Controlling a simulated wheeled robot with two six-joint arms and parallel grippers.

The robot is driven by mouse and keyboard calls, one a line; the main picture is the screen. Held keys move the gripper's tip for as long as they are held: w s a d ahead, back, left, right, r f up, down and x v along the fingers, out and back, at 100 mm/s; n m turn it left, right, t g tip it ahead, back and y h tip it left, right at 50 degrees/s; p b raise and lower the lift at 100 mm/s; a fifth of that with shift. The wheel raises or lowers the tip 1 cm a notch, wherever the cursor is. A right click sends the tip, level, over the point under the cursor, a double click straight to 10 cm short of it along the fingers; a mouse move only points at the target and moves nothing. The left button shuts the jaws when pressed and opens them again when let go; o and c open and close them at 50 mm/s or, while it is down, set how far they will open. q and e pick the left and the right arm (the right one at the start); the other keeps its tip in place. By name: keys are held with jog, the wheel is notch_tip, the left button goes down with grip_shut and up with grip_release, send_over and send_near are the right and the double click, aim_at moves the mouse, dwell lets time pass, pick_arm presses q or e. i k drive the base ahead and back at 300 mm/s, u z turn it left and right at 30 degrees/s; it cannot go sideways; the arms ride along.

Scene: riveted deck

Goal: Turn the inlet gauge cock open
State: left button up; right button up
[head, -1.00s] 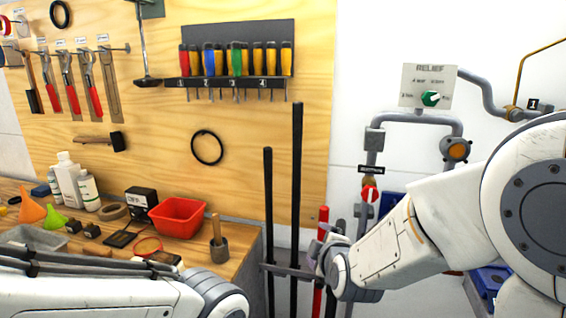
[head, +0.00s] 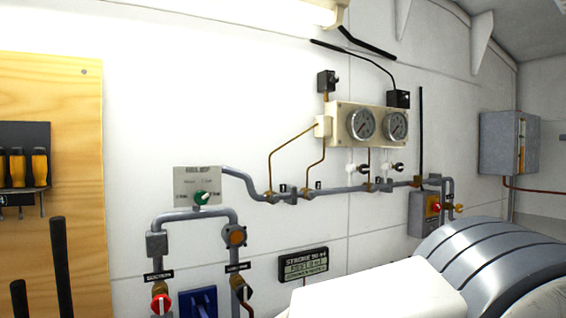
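A pale gauge board (head: 340,117) on the white wall carries two round dial gauges, a left one (head: 361,124) and a right one (head: 395,126). Below them are two small cocks with white and black parts, a left cock (head: 352,168) and a right cock (head: 397,167). I cannot read which one is the inlet cock, nor tell how either is turned. Neither gripper shows. A white part of my arm fills the lower right and is apart from the cocks in the picture.
A grey pipe (head: 345,190) runs along the wall below the cocks. A relief panel (head: 197,186) with a green knob is at left, above a red suction valve (head: 160,303).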

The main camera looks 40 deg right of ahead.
aim_at(363, 169)
jog(key=z, duration=1.8)
